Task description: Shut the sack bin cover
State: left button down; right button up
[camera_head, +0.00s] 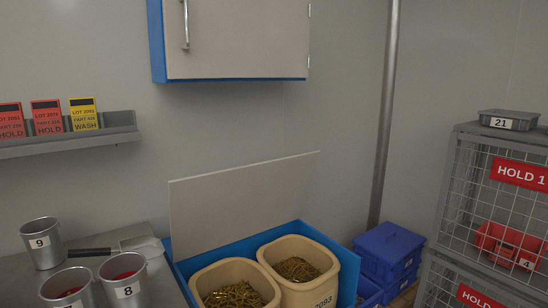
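The sack bin (175,260) is a blue open-topped box at the lower middle of the head view. Its cover (245,200) is a pale flat panel standing up, tilted, along the bin's back edge, so the bin is open. Two tan tubs stand inside, a left one (207,282) and a right one (318,290), each holding brownish-gold bits. The bin's front is cut off by the bottom of the picture. Neither of my grippers is in view.
Metal cups, one numbered 9 (42,243) and one numbered 8 (124,279), and a scoop (140,241) stand on the grey counter (95,241) at left. A wall cabinet (238,38) hangs above. Blue crates (388,250) and a wire cage (490,205) stand at right.

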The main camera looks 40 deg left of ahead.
aim_at(208, 211)
jog(key=i, duration=1.15)
jog(key=u, duration=2.25)
